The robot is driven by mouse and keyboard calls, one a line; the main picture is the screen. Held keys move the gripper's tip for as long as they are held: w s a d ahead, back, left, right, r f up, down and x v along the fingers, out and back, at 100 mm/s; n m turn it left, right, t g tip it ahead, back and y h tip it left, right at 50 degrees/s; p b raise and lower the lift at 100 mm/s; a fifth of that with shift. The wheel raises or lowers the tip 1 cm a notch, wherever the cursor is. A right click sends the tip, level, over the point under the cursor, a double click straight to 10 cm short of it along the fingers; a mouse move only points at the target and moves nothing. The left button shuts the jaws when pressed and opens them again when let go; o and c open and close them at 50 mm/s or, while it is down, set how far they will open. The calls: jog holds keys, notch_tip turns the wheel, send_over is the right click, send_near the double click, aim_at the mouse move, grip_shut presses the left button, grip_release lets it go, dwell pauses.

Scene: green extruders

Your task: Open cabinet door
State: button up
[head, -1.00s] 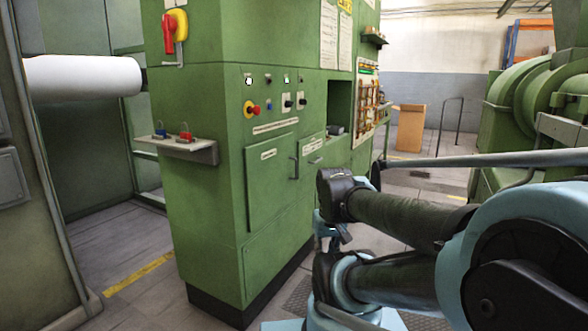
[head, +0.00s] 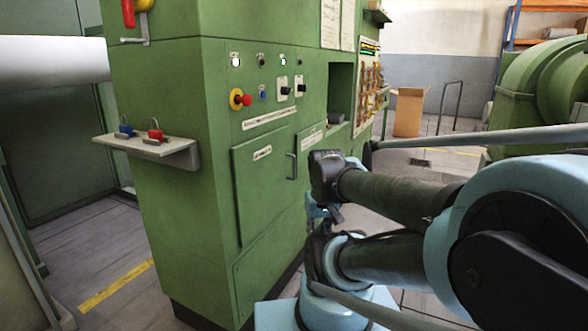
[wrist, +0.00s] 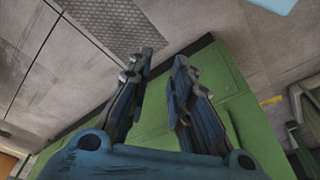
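A tall green cabinet (head: 178,231) stands left of centre in the head view. Its front has a closed door (head: 263,185) with a label at the top. A grey vertical handle (head: 291,167) sits on the door's right side. My arm reaches in from the right of the head view, and its links hide part of the cabinet's lower right. In the wrist view my gripper (wrist: 163,65) is open and empty, its two dark fingers apart. Behind the fingers are the floor and a green surface (wrist: 190,98) of the cabinet. The handle cannot be made out in the wrist view.
A grey shelf (head: 178,156) with red and blue padlocks juts from the cabinet's left side. Above the door are a red knob (head: 241,99) and switches. A white roll (head: 50,62) is at left; green machinery (head: 545,95) is at right. Floor shows at lower left.

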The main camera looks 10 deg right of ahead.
notch_tip(320, 180, up, 20)
jog(key=n+t+y, duration=0.1)
jog(key=n+y, duration=0.2)
jog(key=n, duration=0.5)
send_over(295, 176)
jog(key=s+d, duration=0.4)
jog(key=x, duration=1.6)
jog(key=shift+w+f, duration=0.2)
jog(key=shift+f, duration=0.05)
grip_shut()
